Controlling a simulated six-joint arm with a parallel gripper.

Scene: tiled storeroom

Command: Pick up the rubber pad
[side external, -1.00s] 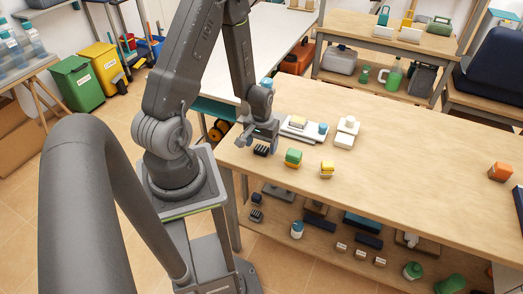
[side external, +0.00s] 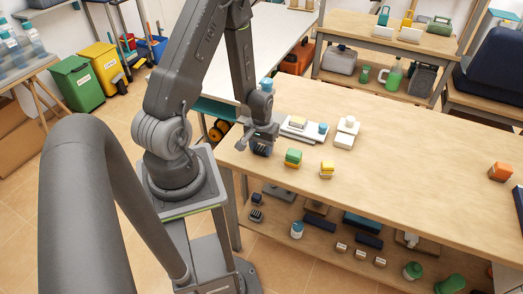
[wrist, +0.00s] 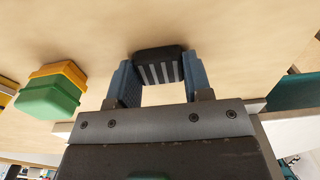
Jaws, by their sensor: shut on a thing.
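The rubber pad (wrist: 159,68) is a small black block with pale grey stripes on one face. In the wrist view it sits between the two blue-grey fingers of my gripper (wrist: 156,82), which press on its left and right sides. In the side external view the pad (side external: 261,150) is at the left end of the wooden table, below my gripper (side external: 262,146), partly covered by the fingers. It looks to be at the tabletop; I cannot tell if it is clear of the surface.
A green and orange block (side external: 293,158) stands close to the right of my gripper, with a yellow and white block (side external: 327,169) beyond it. White trays with small items (side external: 303,130) lie behind. An orange block (side external: 500,172) is far right. The table's middle is clear.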

